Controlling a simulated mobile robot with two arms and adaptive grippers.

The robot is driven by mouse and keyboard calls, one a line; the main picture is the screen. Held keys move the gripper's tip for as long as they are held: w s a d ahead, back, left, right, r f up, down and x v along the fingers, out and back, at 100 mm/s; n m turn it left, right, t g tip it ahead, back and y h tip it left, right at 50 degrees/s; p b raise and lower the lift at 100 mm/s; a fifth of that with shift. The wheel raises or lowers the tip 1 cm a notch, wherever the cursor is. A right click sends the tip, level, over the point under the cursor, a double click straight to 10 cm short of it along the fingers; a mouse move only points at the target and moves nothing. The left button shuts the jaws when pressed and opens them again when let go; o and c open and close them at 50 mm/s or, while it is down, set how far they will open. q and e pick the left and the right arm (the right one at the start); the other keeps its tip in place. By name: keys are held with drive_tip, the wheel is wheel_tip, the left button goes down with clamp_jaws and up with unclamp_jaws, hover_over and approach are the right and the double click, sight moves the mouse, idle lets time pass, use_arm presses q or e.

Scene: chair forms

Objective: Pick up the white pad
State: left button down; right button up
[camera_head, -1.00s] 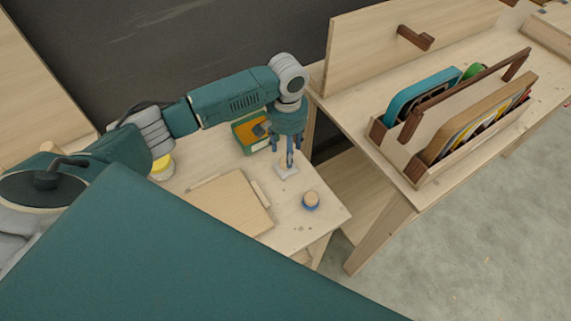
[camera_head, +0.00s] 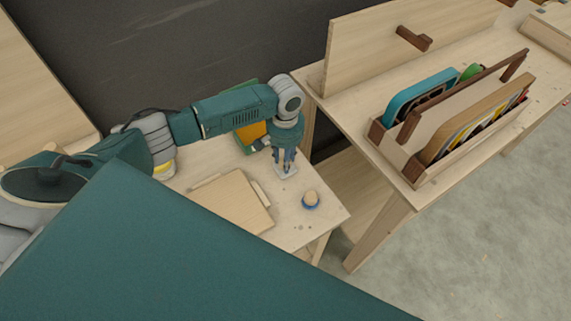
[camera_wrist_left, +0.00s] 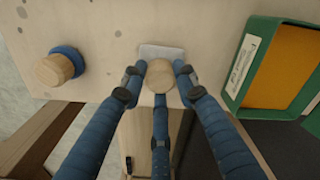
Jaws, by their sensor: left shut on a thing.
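The white pad (camera_head: 287,171) is a small flat pale block on the light wooden table, at the tips of my left gripper (camera_head: 286,166). In the left wrist view the pad (camera_wrist_left: 161,51) lies under a round wooden knob (camera_wrist_left: 160,74). The blue fingers of my left gripper (camera_wrist_left: 159,80) are closed around this knob, two from the sides and one from below. Whether the pad touches the table is hard to tell. My right gripper is not in view.
A wooden board (camera_head: 232,201) lies to the left. A green box with an orange inside (camera_head: 252,131) is behind the gripper. A higher bench with a rack (camera_head: 450,125) is at right.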

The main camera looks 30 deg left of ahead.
use_arm(q)
wheel_tip(320, 180, up, 20)
drive_tip(key=b, duration=0.2)
idle(0.4)
